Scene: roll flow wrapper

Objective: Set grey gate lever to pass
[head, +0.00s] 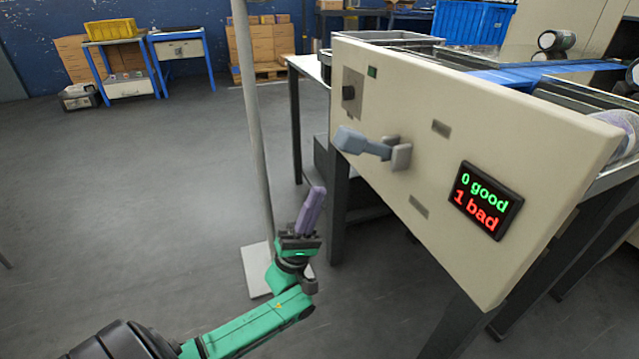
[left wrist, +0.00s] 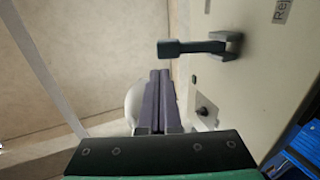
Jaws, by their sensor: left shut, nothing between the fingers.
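The grey gate lever (head: 362,143) sticks out from the cream side panel (head: 470,150) of the machine. The lever also shows at the top of the left wrist view (left wrist: 190,47). My left gripper (head: 316,192) has purple fingers pressed together and empty. It is below and left of the lever, apart from it. The fingers also show in the left wrist view (left wrist: 158,85). My right gripper is not in view.
A display (head: 486,200) on the panel reads 0 good, 1 bad. A black knob (head: 350,92) and a green button (head: 373,71) sit near the panel's upper left. A grey pole (head: 252,120) stands behind my left gripper. The floor at left is open.

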